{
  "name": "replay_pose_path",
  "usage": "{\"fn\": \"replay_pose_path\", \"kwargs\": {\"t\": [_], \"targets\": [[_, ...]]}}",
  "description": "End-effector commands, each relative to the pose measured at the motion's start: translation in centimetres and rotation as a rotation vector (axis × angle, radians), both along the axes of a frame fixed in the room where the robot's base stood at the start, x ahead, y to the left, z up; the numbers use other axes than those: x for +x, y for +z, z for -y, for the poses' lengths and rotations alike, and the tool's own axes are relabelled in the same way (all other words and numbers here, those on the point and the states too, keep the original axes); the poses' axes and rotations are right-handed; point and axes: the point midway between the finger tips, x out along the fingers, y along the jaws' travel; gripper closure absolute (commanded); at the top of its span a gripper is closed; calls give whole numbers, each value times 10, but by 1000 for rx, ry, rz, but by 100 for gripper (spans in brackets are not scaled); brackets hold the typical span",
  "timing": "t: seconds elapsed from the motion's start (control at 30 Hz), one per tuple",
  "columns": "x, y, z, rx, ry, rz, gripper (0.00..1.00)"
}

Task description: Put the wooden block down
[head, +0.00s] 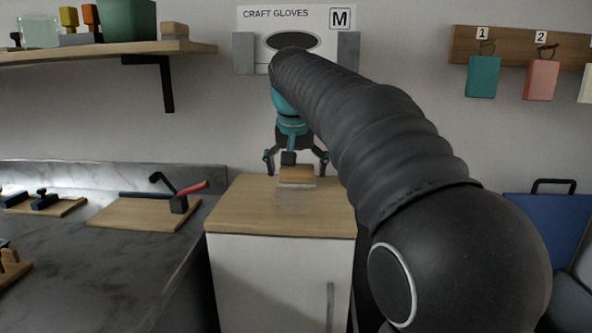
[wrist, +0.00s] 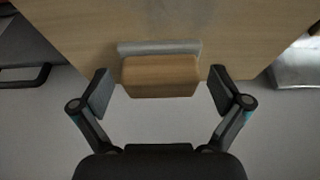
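The wooden block (head: 297,173) shows on the wooden cabinet top (head: 240,208), with a pale grey strip (head: 296,184) just below it in the head view. In the wrist view the block (wrist: 160,77) lies between the two fingers, with a visible gap on each side; the grey strip (wrist: 160,47) shows along its edge. My gripper (head: 296,165) is open around the block, pointing down. Its fingers also show apart in the wrist view (wrist: 160,90). The block's underside is hidden, so I cannot tell exactly what it rests on.
A dark counter (head: 110,260) with wooden boards (head: 135,215) stands left of the cabinet. A shelf (head: 110,49) with several items is above. A craft gloves panel (head: 295,14) hangs behind my arm. Tags hang from a rack (head: 520,45) at right. Cabinet top around the block looks clear.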

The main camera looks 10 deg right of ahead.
Motion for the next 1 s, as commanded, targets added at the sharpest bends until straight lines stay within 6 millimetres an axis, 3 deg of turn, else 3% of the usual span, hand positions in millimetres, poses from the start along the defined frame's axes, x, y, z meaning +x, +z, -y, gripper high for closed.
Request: {"fn": "replay_pose_path", "kwargs": {"t": [0.37,0.67,1.0], "targets": [[-1,8,-1,0,1,1,0],[-17,50,-7,0,3,3,0],[-73,48,-24,0,3,3,0]]}}
